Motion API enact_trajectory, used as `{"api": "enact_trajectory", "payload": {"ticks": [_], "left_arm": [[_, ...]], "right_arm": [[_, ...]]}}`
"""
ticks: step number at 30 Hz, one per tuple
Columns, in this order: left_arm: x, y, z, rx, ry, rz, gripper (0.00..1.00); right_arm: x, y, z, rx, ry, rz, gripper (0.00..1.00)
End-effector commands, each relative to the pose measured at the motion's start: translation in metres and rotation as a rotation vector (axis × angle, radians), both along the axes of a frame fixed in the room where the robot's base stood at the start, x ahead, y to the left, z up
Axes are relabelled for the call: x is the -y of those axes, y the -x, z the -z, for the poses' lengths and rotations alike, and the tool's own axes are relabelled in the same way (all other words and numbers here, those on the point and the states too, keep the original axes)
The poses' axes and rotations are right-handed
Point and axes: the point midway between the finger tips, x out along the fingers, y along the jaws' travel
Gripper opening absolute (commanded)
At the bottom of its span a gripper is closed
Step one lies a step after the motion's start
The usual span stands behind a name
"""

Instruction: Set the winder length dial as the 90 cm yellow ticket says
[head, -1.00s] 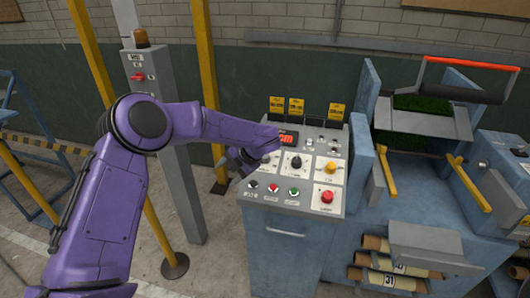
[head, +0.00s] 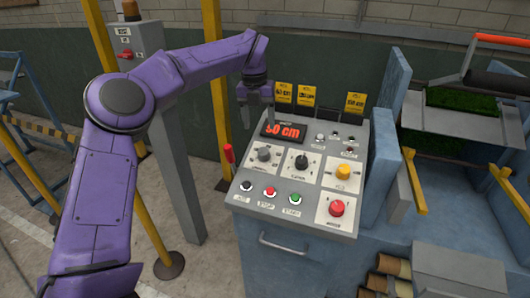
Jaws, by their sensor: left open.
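The winder's control panel (head: 322,188) has a grey knob (head: 264,154), a black pointer knob (head: 301,162) and a yellow knob (head: 343,173). Their small labels are not legible, so I cannot tell which is the length dial. A red display (head: 284,131) seems to read 50 cm; its first digit is unsure. Yellow tickets stand behind the panel: left (head: 283,92), middle (head: 306,95) and right (head: 355,102). I cannot read surely which says 90 cm. My left gripper (head: 257,119) is open and empty, pointing down by the panel's back left corner, left of the display. My right gripper is out of view.
Black, red and green buttons line the panel's front, with a red mushroom button (head: 337,208) at right. A red-topped lever (head: 228,153) stands at the panel's left side. A blue machine frame (head: 388,140) rises at right. A grey post (head: 178,170) stands left, behind my arm.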

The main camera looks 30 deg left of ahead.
Motion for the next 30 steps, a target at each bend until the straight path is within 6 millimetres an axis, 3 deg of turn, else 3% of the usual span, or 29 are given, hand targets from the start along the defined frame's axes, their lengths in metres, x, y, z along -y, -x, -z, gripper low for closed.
{"api": "enact_trajectory", "payload": {"ticks": [10,15,25,30], "left_arm": [[0.005,-0.001,0.069,-0.006,0.001,0.0,0.65],[0.006,-0.002,0.093,-0.004,0.001,0.0,0.65],[0.006,-0.002,0.101,-0.002,0.0,-0.003,0.65],[0.006,-0.002,0.101,-0.002,0.0,-0.003,0.1]], "right_arm": [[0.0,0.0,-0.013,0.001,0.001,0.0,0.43],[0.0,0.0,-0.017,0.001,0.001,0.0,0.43],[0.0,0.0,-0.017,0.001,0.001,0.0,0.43],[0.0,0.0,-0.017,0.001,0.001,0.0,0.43]]}}
